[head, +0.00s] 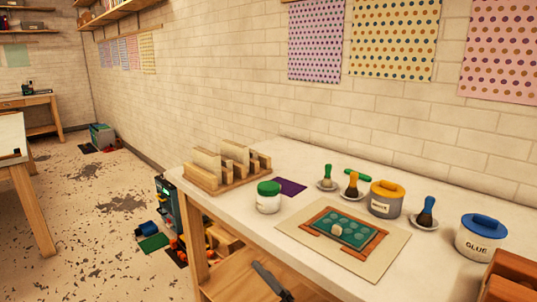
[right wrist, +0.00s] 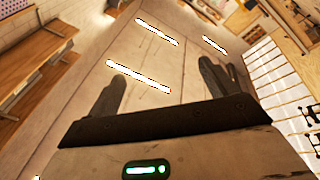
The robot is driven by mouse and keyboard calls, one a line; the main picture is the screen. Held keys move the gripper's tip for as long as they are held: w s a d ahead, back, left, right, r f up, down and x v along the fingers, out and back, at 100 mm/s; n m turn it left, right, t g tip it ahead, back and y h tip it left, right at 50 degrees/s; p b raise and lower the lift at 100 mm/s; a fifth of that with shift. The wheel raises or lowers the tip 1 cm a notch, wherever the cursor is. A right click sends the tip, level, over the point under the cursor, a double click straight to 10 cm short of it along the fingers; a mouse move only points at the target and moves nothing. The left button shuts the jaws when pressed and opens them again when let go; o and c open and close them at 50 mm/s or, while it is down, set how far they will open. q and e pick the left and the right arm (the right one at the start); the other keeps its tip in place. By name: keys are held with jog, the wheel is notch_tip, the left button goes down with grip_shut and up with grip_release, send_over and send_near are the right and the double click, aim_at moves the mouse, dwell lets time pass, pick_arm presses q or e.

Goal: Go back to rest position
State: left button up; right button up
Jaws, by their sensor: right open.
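My right gripper (right wrist: 162,78) shows in the right wrist view. Its dark fingers stand well apart with nothing between them, and behind them are the ceiling and its bright lamps. In the head view a dark, slim piece (head: 271,281) pokes up at the bottom edge, in front of the white table (head: 328,164). It looks like part of a gripper, but I cannot tell whose. It holds nothing that I can see. My left gripper cannot be made out in the head view.
On the table are a wooden rack (head: 203,182), a green-lidded jar (head: 268,199), a board with a green panel (head: 385,262), several brushes, a yellow-lidded jar (head: 386,200) and a glue pot (head: 480,240). A wooden box (head: 511,277) stands at bottom right. Open floor (head: 90,230) lies left.

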jog(key=s+d+f+m+g+h, duration=0.5)
jog(key=s+d+f+m+h, duration=0.6)
jog(key=d+f, duration=0.8)
jog(key=s+f+m, duration=0.1)
jog(key=s+m, duration=0.2)
jog(key=s, duration=0.2)
jog(key=shift+s+f+g+h, duration=0.3)
jog(key=shift+f+h, duration=0.1)
jog(key=shift+d, duration=0.1)
